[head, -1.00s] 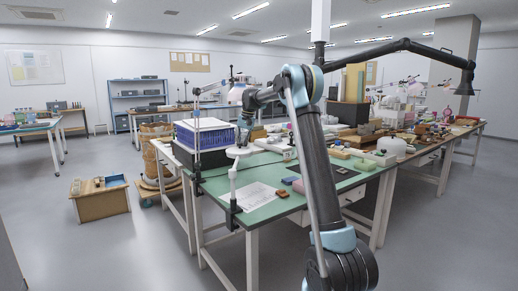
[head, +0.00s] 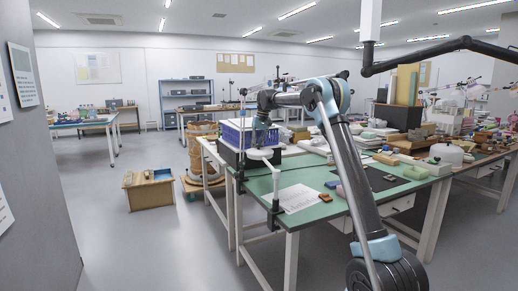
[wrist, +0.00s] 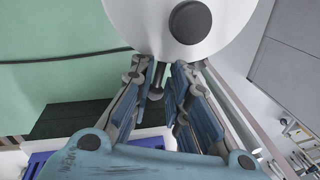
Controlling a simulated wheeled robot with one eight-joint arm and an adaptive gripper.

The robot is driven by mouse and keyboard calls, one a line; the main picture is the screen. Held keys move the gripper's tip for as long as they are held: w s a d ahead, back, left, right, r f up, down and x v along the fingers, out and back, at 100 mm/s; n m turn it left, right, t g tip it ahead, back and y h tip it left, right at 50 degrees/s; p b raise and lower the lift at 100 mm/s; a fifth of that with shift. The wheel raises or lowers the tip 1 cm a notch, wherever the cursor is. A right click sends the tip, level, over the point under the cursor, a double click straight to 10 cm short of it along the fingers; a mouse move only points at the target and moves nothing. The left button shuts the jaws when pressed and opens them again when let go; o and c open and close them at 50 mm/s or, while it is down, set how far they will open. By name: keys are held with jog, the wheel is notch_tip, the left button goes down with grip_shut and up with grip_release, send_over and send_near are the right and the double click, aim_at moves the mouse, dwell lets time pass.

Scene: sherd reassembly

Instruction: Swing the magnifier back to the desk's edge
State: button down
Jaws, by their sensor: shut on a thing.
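The magnifier shows in the head view as a white round head (head: 262,154) on a white post (head: 276,190) clamped at the desk's front edge. The head hangs near the left end of the green desk (head: 325,209). In the wrist view the white head (wrist: 185,25), with a dark round knob on it, fills the top middle. My gripper (wrist: 160,88) is shut on the magnifier just below the head; its fingers hide most of the held part. In the head view my gripper (head: 262,137) is just above the white head.
A blue crate (head: 237,133) on a dark box stands at the desk's left end, close behind the gripper; it also shows in the wrist view (wrist: 38,163). A white paper (head: 299,198) lies right of the post. Open floor lies left, with a wooden box (head: 148,193).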

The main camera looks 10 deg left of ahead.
jog(key=shift+w, duration=0.15)
jog(key=c, duration=1.7)
grip_release()
jog(key=shift+r, duration=0.1)
notch_tip(320, 180, up, 12)
jog(key=w+d, duration=0.1)
jog(key=d, duration=0.1)
jog(key=shift+f, duration=0.25)
jog(key=shift+d, duration=0.15)
